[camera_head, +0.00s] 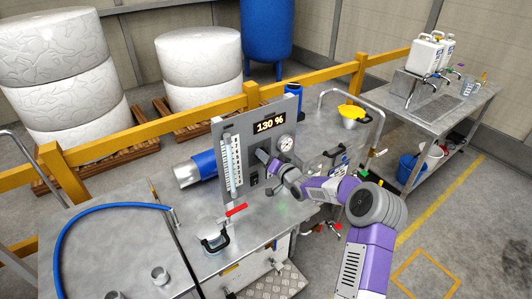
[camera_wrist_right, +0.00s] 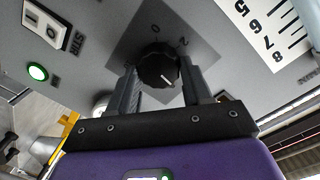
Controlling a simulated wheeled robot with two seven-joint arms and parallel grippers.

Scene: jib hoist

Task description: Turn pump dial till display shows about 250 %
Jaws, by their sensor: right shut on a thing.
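The grey pump panel (camera_head: 226,130) stands on the steel bench, and its display (camera_head: 270,124) reads 130 %. The pump dial (camera_wrist_right: 158,66) is a round black knob with a white pointer line, on a grey diamond-shaped plate with printed numbers. My right gripper (camera_wrist_right: 161,82) is shut on the dial, one finger on each side of it. In the head view my right gripper (camera_head: 270,162) reaches the panel below the display, and the dial is hidden behind it. My left gripper is not in view.
A round gauge (camera_head: 285,143) sits right of the display, and a scaled flow tube (camera_head: 232,160) is on the panel's left. A red-handled valve (camera_head: 236,210) stands in front. A yellow funnel (camera_head: 352,112) is on the bench behind my arm. A green lamp (camera_wrist_right: 37,72) is near the dial.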

